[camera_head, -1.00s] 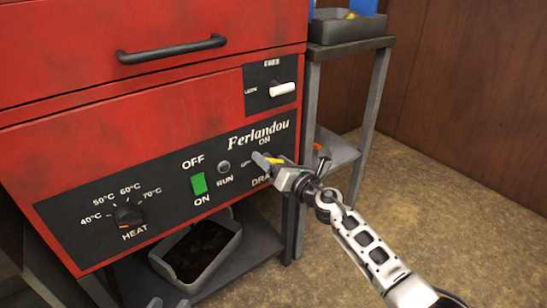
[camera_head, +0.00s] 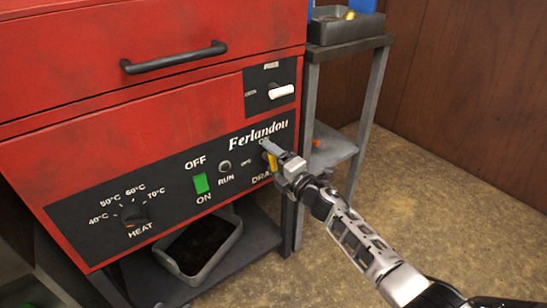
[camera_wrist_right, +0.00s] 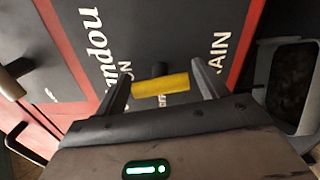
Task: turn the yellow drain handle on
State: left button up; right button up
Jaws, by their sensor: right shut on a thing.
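The yellow drain handle (camera_head: 272,162) is on the black panel of the red machine, beside the partly covered DRAIN label. My right gripper (camera_head: 268,150) is at the panel and shut on the handle. In the right wrist view the yellow handle (camera_wrist_right: 160,86) lies crosswise between the two fingers of my right gripper (camera_wrist_right: 162,75). In the head view the handle points roughly up and down, partly hidden by the gripper.
Left of the handle are the RUN button (camera_head: 224,166), green switch (camera_head: 201,184) and heat knob (camera_head: 134,214). A white lever (camera_head: 281,91) sits above. A grey tray (camera_head: 222,262) stands below the panel. A metal rack (camera_head: 370,95) stands close to the right.

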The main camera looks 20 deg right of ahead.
jog(key=shift+m, duration=0.5)
pick_arm(q)
jog(key=shift+s+a+f+g+p, duration=0.1)
jog(key=shift+s+f+g+p, duration=0.15)
jog(key=shift+f, duration=0.25)
pick_arm(e)
jog(key=shift+m, duration=0.5)
pick_arm(q)
jog(key=shift+w, duration=0.1)
pick_arm(e)
jog(key=o, duration=0.9)
pick_arm(q)
jog(key=shift+r, duration=0.15)
jog(key=shift+s+a+f+g+y+p, duration=0.15)
jog(key=shift+a+f+g+y+p, duration=0.25)
jog(key=shift+p, duration=0.45)
jog(key=shift+s+a+f+g+y+p, duration=0.1)
jog(key=shift+f+g+y+p, duration=0.1)
jog(key=shift+f+g+p, duration=0.5)
pick_arm(e)
jog(key=v, duration=1.6)
